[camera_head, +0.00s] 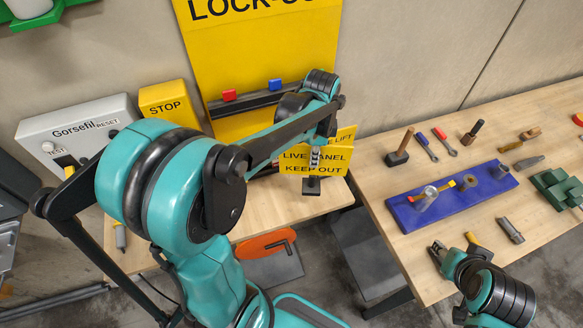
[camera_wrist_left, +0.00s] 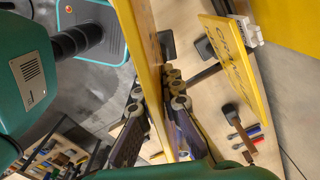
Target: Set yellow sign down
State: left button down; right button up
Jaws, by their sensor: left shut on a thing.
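The yellow sign reading "LIVE PANEL KEEP OUT" (camera_head: 297,168) is upright over the right end of the left wooden table. My left gripper (camera_head: 315,158) is shut on it. In the left wrist view the sign (camera_wrist_left: 147,60) shows nearly edge-on between the fingers (camera_wrist_left: 158,108). Whether its lower edge touches the table is hard to tell.
A large yellow lock-out board (camera_head: 262,50) stands at the back. A grey control box (camera_head: 75,128) and a yellow STOP box (camera_head: 165,101) are left. The right table (camera_head: 370,150) holds a blue tray (camera_head: 408,216), a mallet (camera_head: 400,148) and several tools. A gap separates the tables.

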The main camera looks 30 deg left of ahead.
pick_arm(q)
jog(key=a+f+b, duration=0.1)
jog(key=a+f, duration=0.6)
jog(key=f, duration=0.1)
jog(key=shift+a+f, duration=0.25)
jog(key=shift+w, duration=0.1)
jog(key=shift+f+b, duration=0.15)
jog(key=shift+b, duration=0.15)
jog(key=c, duration=1.7)
grip_release()
